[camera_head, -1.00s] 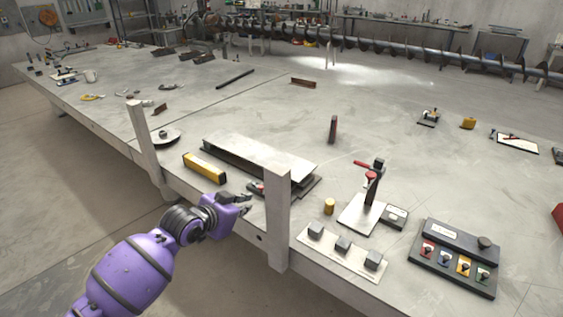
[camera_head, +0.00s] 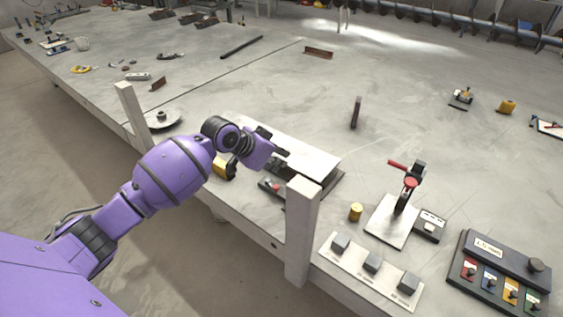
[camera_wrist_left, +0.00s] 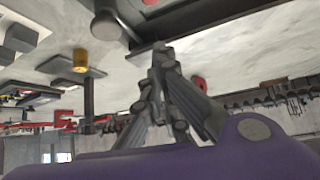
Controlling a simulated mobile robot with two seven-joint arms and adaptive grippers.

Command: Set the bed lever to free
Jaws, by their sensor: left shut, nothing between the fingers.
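My left gripper (camera_head: 280,147) is shut and empty, above the metal plates near the table's front edge. In the left wrist view its fingers (camera_wrist_left: 160,62) come together with nothing between them. A red-handled lever device (camera_head: 408,180) stands upright on a pale base plate (camera_head: 392,222), to the right of my gripper and well apart from it. A dark control box (camera_head: 498,272) at the lower right carries small red, blue, yellow and green levers. I cannot tell which of these is the bed lever; the labels are too small to read. My right gripper is not in view.
A pale post (camera_head: 301,230) rises at the table edge, just right of my gripper. A panel with three grey blocks (camera_head: 372,262), a small brass cylinder (camera_head: 356,211) and a small dark box (camera_head: 430,225) are nearby. The table's middle is mostly clear.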

